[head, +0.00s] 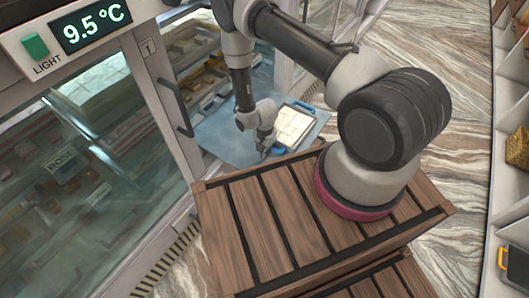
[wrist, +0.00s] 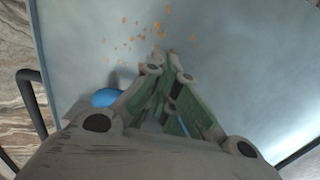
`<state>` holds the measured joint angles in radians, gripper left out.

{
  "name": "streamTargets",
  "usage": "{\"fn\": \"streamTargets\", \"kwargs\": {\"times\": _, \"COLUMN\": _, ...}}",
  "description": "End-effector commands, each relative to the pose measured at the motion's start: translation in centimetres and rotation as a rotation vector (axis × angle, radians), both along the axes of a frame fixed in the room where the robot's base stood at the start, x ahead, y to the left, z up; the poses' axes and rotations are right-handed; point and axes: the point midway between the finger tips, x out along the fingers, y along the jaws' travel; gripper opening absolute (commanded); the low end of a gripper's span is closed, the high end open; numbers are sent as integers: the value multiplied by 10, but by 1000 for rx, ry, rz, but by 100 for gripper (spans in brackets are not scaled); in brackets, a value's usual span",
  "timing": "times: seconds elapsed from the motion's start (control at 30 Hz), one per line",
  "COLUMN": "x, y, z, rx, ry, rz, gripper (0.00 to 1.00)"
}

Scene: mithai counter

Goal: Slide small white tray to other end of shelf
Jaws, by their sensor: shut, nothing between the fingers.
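A small white tray (head: 312,119) filled with cream-coloured square pieces lies on the pale blue shelf (head: 222,127), toward its right end in the head view. My gripper (head: 264,153) is just left of the tray, low over the near part of the shelf. In the wrist view my gripper (wrist: 170,62) is shut and empty, its fingertips together above the pale shelf surface (wrist: 240,50). The tray cannot be made out in the wrist view. Any contact between fingers and tray cannot be told.
Orange crumbs (wrist: 145,30) are scattered on the shelf beyond the fingertips. A blue rounded object (wrist: 105,97) shows beside the fingers, partly hidden. A glass-fronted cabinet (head: 80,150) with a black handle (head: 176,108) stands left. Shelves of goods (head: 515,150) line the right edge.

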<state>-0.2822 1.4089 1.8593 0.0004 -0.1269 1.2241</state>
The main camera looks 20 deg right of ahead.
Motion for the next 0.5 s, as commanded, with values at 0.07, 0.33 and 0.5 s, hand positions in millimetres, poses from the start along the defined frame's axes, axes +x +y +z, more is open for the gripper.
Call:
{"fn": "streamTargets", "kwargs": {"times": 0.07, "x": 3, "y": -4, "z": 0, "rx": 1, "ry": -1, "rz": -2, "gripper": 0}}
{"fn": "streamTargets", "kwargs": {"times": 0.33, "x": 18, "y": -25, "z": 0, "rx": 0, "ry": 0, "rz": -3, "gripper": 0}}
{"fn": "streamTargets", "kwargs": {"times": 0.5, "x": 22, "y": -30, "z": 0, "rx": 0, "ry": 0, "rz": 0, "gripper": 0}}
